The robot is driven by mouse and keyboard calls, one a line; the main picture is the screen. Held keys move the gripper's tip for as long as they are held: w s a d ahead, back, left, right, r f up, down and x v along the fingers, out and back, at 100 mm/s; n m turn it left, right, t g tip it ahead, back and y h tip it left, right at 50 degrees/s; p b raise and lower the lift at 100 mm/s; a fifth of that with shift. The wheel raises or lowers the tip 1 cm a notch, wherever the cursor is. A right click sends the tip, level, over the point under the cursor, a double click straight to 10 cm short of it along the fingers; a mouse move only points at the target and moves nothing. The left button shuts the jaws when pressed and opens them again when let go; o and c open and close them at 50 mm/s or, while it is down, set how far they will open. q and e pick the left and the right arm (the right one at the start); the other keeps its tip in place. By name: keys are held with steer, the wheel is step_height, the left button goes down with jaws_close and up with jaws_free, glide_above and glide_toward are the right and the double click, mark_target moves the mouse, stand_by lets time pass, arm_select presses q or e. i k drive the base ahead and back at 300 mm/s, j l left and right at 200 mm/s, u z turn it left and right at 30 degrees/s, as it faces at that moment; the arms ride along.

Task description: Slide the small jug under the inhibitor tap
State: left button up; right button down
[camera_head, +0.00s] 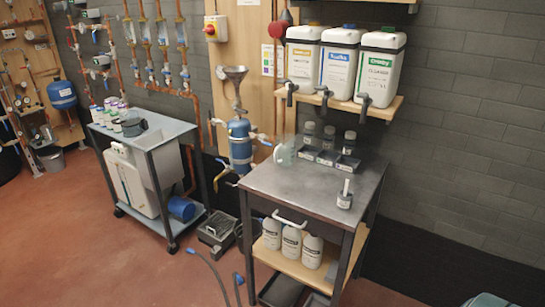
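A small, pale translucent jug (285,154) appears to stand at the back left corner of the metal-topped bench (285,190). Three white canisters stand on a wooden shelf above the bench, with orange, blue (339,60) and green labels. Each has a dark tap below: left (290,92), middle (324,99) and right (365,103). The green label seems to read cleaner; I cannot read which canister is the inhibitor. The jug is left of the area below the taps. Neither of my grippers is in view.
Several small dark-capped bottles (328,138) stand in holders along the bench's back edge. A small holder with a white upright item (345,194) is at its right. The bench's middle is clear. A blue vessel (240,147) with pipes stands behind left. A grey cart (150,130) is further left.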

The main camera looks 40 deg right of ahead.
mark_target(284, 152)
steer(key=i+z, duration=0.15)
steer(key=z, duration=0.5)
steer(key=i+j+z, duration=0.4)
steer(key=j, duration=0.15)
steer(key=i+j+z, duration=0.2)
steer(key=i+j, duration=0.15)
steer(key=j, duration=0.25)
steer(key=i+j, duration=0.15)
steer(key=j, duration=0.25)
steer(key=i+j+z, duration=0.1)
steer(key=j, duration=0.25)
steer(key=i+j, duration=0.15)
steer(key=j, duration=0.25)
